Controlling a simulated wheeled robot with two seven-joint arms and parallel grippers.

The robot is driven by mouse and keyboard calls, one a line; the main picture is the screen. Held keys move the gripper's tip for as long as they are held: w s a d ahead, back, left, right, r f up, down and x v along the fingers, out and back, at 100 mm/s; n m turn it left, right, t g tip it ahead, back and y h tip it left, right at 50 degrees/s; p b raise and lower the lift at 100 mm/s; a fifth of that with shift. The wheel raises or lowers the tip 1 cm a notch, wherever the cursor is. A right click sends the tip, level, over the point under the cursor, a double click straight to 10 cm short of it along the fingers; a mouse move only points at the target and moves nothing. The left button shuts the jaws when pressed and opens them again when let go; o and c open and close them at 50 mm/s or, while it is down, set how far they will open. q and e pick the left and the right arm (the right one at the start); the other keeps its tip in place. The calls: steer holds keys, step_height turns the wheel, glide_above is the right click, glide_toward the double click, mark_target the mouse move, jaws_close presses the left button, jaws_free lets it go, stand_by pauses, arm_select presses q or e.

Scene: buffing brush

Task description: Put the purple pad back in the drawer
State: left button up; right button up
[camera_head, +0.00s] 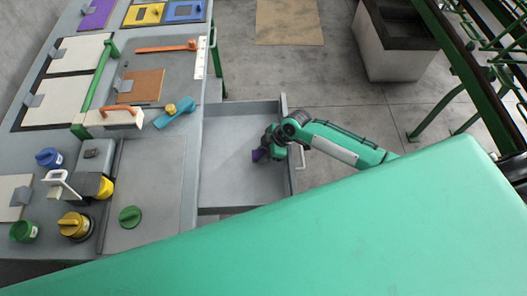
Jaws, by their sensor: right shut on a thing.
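The grey drawer (228,176) is pulled out from the right side of the workbench and looks empty inside. My right gripper (262,154) is over the right part of the open drawer, near its handle side. The gripper hides the rest of the pad. I cannot tell whether the pad touches the drawer floor. My left gripper is not in view.
The grey workbench (150,195) carries an orange-handled float (118,116), a blue tool (176,114), an orange tool (165,47), a green knob (130,216) and yellow-capped containers (75,226). The drawer's white handle (301,156) is close to my right arm. A dark-topped bin (393,50) stands on the floor.

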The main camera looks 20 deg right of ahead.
steer(key=shift+f, duration=0.15)
steer(key=o, duration=0.9)
steer(key=shift+r, duration=0.3)
steer(key=b+v, duration=0.1)
steer(key=v, duration=1)
steer(key=shift+d+r, duration=0.2)
steer(key=shift+r, duration=0.15)
